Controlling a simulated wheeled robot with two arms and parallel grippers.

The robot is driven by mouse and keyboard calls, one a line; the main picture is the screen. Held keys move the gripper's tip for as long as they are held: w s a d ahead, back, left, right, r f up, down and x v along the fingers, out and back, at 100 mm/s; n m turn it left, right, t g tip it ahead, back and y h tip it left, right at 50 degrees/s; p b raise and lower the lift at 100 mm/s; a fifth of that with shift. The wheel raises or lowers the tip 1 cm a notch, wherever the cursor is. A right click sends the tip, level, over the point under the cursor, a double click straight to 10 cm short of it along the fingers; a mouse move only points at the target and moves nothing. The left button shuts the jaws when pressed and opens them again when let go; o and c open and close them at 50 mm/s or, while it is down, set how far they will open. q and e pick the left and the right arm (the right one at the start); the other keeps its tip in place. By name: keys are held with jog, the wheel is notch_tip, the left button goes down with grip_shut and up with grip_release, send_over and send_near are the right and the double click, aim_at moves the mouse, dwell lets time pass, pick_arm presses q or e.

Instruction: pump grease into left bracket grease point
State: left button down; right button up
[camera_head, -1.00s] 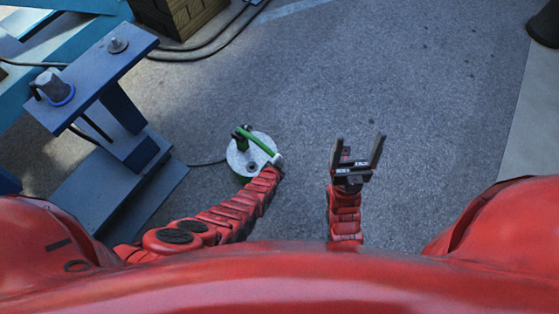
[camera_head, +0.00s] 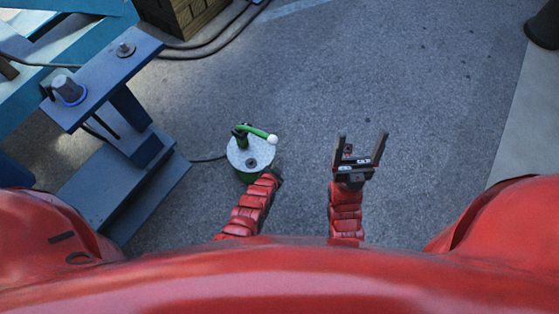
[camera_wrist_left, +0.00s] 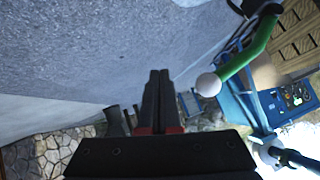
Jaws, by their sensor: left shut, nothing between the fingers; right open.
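The grease pump (camera_head: 240,157) is a green bucket with a pale round lid, standing on the floor left of centre in the head view. Its green handle (camera_head: 256,131) ends in a white knob. My left gripper (camera_head: 279,179), small and dark in the head view, is beside the pump's lower right. In the left wrist view its fingers (camera_wrist_left: 159,75) are shut and empty, with the green handle (camera_wrist_left: 249,52) and white knob (camera_wrist_left: 208,85) to their right, apart from them. My right gripper (camera_head: 360,142) is open and empty, right of the pump. The grease points cannot be made out.
A blue steel bracket frame (camera_head: 105,72) stands at the left, with a grey capped fitting (camera_head: 68,89) and a smaller bolt-like fitting (camera_head: 125,49) on top. A dark wooden crate (camera_head: 190,14) and cables lie at the back.

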pick_arm(q)
jog(key=shift+v, duration=1.55)
jog(key=shift+s+d, duration=0.15)
dwell(0.5)
